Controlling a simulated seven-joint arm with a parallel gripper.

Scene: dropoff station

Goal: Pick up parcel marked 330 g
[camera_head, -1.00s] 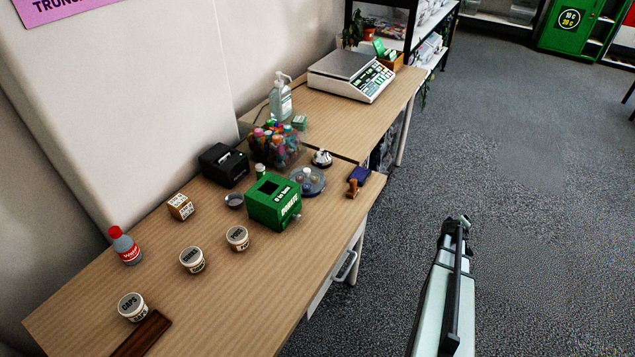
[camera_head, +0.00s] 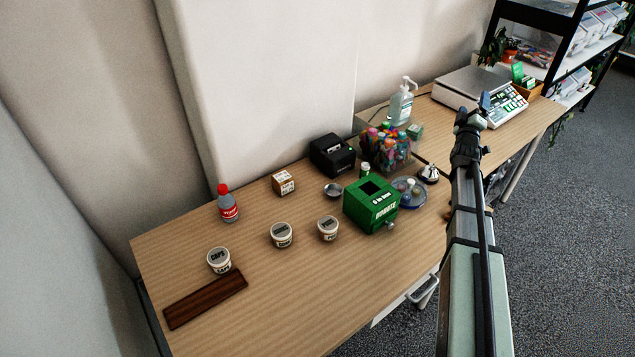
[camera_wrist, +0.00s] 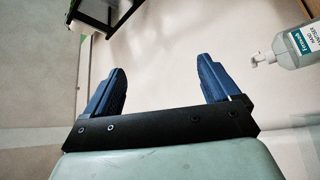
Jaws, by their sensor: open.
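A small brown cardboard box (camera_head: 284,182) with white labels sits on the near desk, left of the black printer. Its print is too small to read, so I cannot tell whether it says 330 g. My gripper (camera_head: 484,103) is raised over the right side of the desks, near the scale, well to the right of the box. In the wrist view my gripper (camera_wrist: 161,82) shows two blue fingers wide apart with nothing between them. The box is not in the wrist view.
A red-capped bottle (camera_head: 228,204), several round tubs, a dark wooden bar (camera_head: 206,299), a black printer (camera_head: 332,155) and a green box (camera_head: 371,204) stand around it. A marker jar (camera_head: 386,150), sanitizer bottle (camera_head: 401,104) and scale (camera_head: 470,88) lie right.

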